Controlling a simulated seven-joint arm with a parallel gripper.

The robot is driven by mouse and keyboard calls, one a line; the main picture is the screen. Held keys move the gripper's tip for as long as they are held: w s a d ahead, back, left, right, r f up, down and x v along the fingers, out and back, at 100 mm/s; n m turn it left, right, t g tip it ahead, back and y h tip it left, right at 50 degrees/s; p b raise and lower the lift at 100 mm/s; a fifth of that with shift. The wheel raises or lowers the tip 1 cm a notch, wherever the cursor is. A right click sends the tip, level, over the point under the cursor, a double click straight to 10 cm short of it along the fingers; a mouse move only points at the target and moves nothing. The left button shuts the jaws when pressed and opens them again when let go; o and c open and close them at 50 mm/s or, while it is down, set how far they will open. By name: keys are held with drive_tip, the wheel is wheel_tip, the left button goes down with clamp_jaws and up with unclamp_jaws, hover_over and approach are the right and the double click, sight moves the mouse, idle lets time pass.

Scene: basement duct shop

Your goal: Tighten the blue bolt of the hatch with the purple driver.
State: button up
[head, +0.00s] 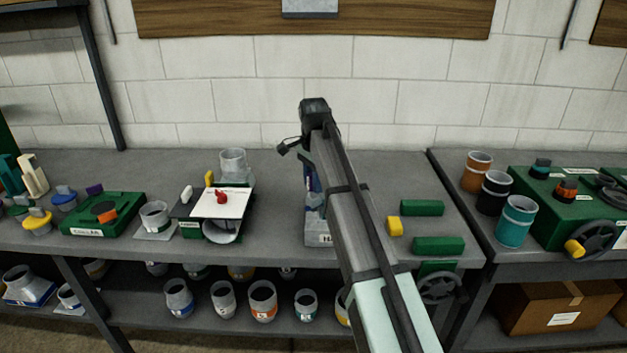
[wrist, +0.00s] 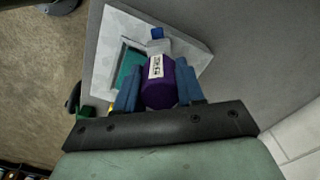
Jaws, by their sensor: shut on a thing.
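My gripper (wrist: 159,92) is shut on the purple driver (wrist: 158,86), with a blue finger on each side of its handle. A white label shows on the handle. Beyond the driver in the wrist view lies the pale grey hatch (wrist: 191,47), with a teal area in its opening. The blue bolt (wrist: 157,33) shows just past the driver's far end; I cannot tell whether the driver touches it. In the head view my gripper (head: 309,178) is mostly behind my arm, over the hatch (head: 316,239), whose front label is partly covered.
Left of the hatch stand a small stand with a white sheet (head: 222,203) and a grey cup (head: 154,215). To the right lie green blocks (head: 421,208) and a yellow piece (head: 394,226). A green box with a handwheel (head: 594,244) stands on the right bench.

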drive_tip(key=shift+m, duration=4.4)
drive_tip(key=shift+n, duration=0.9)
